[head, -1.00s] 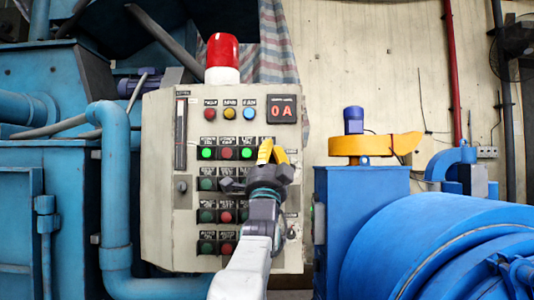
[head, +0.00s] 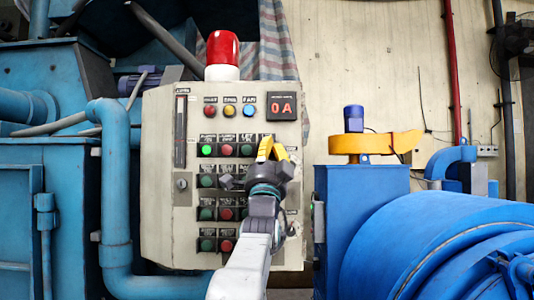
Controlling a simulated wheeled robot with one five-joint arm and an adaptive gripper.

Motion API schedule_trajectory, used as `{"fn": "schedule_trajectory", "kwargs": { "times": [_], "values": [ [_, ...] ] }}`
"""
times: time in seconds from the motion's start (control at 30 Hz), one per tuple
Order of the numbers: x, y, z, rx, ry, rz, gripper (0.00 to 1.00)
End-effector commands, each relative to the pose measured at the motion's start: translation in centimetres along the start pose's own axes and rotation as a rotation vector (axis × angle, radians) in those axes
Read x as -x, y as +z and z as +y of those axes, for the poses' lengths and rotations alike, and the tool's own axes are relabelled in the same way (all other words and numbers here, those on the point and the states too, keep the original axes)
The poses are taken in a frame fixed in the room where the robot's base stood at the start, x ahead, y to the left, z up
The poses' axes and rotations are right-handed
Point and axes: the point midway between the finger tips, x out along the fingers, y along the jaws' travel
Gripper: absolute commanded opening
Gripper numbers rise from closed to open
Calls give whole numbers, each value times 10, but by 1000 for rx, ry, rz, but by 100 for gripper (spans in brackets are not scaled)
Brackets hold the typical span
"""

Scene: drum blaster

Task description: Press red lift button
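The grey control panel (head: 155,200) faces me with rows of round buttons. Red buttons show at the top left (head: 210,111) and in the second column, at the upper row (head: 227,150), a lower row (head: 226,214) and the bottom row (head: 226,245). Labels are too small to read, so I cannot tell which one is lift. My gripper (head: 272,149), with yellow fingers, is in front of the panel's right side, right of the upper row's dark green button (head: 246,150). The fingers are close together; whether they are fully shut or touch the panel is unclear. They hide the buttons behind them.
A red beacon (head: 222,50) stands on top of the panel. A blue pipe (head: 115,185) runs along its left side. A large blue drum machine (head: 440,250) and a blue box (head: 360,220) stand at the right.

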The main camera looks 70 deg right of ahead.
Motion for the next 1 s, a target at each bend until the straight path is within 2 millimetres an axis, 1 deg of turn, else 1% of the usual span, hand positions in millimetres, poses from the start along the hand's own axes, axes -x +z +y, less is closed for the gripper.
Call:
{"fn": "schedule_trajectory", "kwargs": {
  "times": [0.03, 0.2, 0.6, 0.77, 1.0],
  "values": [
    [3, 0, 0, 0, -1, 1, 0],
    [8, -2, -5, 0, 0, 2, 0],
    [9, -3, -7, 0, -1, 2, 0],
    [18, -5, -12, 0, -3, 4, 0],
    [33, -10, -27, 1, -3, 7, 0]
  ]
}}
